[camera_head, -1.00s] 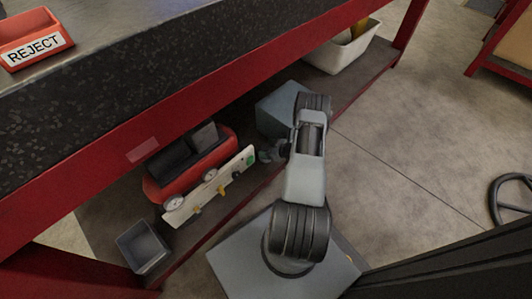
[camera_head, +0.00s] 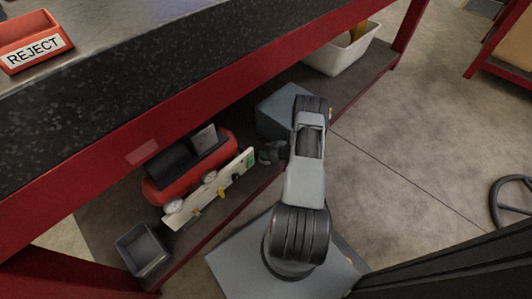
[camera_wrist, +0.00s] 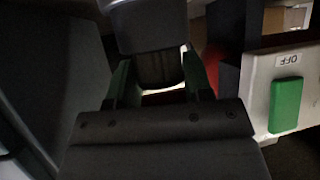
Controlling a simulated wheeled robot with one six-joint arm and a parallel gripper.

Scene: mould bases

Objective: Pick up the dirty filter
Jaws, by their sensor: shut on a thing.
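In the wrist view, my gripper (camera_wrist: 158,88) is shut on a dark ribbed cylinder with a wider grey cap, which I take to be the dirty filter (camera_wrist: 158,68). The cylinder sits between the two fingers, and the cap covers part of the view beyond. In the head view, my gripper (camera_head: 268,153) is by the right end of a white panel on the lower shelf. The filter cannot be made out clearly there. I cannot tell whether it is still attached to something.
A red compressor (camera_head: 188,178) stands close on the left with a white panel (camera_head: 222,183); the panel's green switch shows in the wrist view (camera_wrist: 286,105). A blue-grey box (camera_head: 282,112) stands behind my gripper. A grey bin (camera_head: 142,250) and white tub (camera_head: 343,50) share the shelf. Bench overhead.

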